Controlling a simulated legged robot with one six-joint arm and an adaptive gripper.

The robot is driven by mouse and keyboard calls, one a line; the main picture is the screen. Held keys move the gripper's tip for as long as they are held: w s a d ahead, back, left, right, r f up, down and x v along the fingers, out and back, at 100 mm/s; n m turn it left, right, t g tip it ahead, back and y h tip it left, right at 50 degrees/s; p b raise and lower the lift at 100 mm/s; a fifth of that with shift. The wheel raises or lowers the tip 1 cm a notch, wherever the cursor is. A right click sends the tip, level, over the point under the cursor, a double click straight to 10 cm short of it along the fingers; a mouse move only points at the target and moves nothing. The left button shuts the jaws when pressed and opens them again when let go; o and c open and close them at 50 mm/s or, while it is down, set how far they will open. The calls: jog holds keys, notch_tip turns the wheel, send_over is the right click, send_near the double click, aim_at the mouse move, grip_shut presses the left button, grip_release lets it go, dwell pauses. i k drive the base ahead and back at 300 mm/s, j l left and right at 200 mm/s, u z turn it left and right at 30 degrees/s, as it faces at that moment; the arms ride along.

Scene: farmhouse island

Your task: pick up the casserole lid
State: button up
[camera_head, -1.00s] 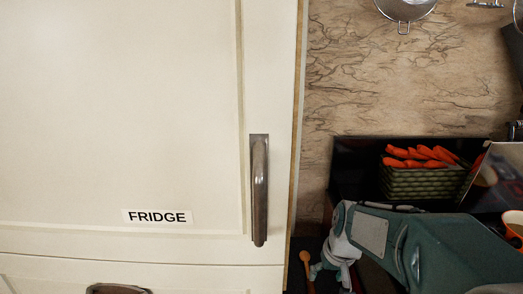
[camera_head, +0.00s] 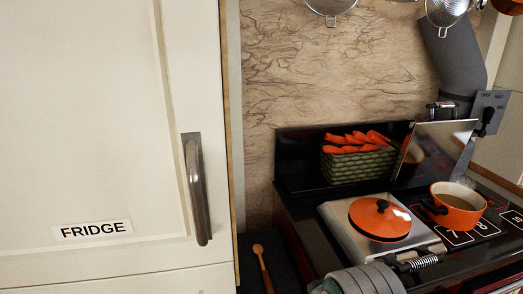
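The casserole lid (camera_head: 380,218) is a round orange lid with a black knob on top. It lies knob up on a square silver plate (camera_head: 341,222) on the black range. An orange casserole pot (camera_head: 458,209) with pale contents stands uncovered to the right of the lid. The fingers of my gripper do not show. A grey rounded part at the bottom edge, below the plate, seems to be part of my arm. It is apart from the lid in the picture.
A green basket (camera_head: 358,166) of carrots stands behind the lid. A raised shiny panel (camera_head: 437,146) is behind the pot. A coiled handle (camera_head: 417,262) sticks out at the plate's front. The fridge (camera_head: 88,130) fills the left. A wooden spoon (camera_head: 263,266) is beside the range.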

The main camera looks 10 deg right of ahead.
aim_at(377, 217)
jog(key=k+z, duration=0.15)
jog(key=z, duration=0.25)
jog(key=k+z, duration=0.15)
jog(key=z, duration=0.2)
jog(key=k+z, duration=0.15)
jog(key=z, duration=0.25)
jog(key=k+l+z, duration=0.1)
jog(key=z, duration=0.25)
